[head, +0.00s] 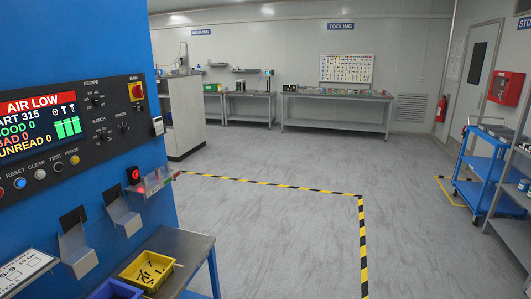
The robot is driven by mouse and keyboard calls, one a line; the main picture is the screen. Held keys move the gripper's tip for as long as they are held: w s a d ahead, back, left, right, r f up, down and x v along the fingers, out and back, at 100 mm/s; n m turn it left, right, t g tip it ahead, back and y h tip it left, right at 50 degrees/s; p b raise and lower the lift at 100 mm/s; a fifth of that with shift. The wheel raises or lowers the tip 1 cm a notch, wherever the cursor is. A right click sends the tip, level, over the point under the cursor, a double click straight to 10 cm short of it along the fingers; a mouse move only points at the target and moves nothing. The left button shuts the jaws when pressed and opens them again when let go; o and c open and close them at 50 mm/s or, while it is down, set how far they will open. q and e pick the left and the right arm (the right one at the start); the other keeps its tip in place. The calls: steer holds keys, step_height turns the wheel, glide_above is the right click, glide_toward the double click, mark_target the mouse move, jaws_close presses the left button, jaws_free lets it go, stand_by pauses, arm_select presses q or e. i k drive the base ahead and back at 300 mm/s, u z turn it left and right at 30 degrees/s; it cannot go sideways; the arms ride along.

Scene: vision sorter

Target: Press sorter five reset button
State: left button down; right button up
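The blue sorter cabinet (108,38) fills the left of the head view, cut off by the left edge. Its dark control panel (118,122) carries a screen (38,121) with a red "AIR LOW" banner and a row of buttons below. The blue button (20,183) sits under the label RESET. To its right are a white button (40,174) under CLEAR, a black one (58,167) under TEST and a yellow one (75,159) under PURGE. A red button (2,191) is at the left edge. No sorter number is readable. Neither gripper is in view.
Metal chutes (76,248) stick out below the panel. A small table (190,247) there holds a yellow bin (147,270) with dark parts and a blue bin (115,290). Open floor (270,230) with striped tape lies right. A blue cart (488,170) stands far right.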

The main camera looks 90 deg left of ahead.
mark_target(19, 183)
steer(key=u, duration=3.4)
steer(key=i, duration=1)
steer(key=u, duration=0.05)
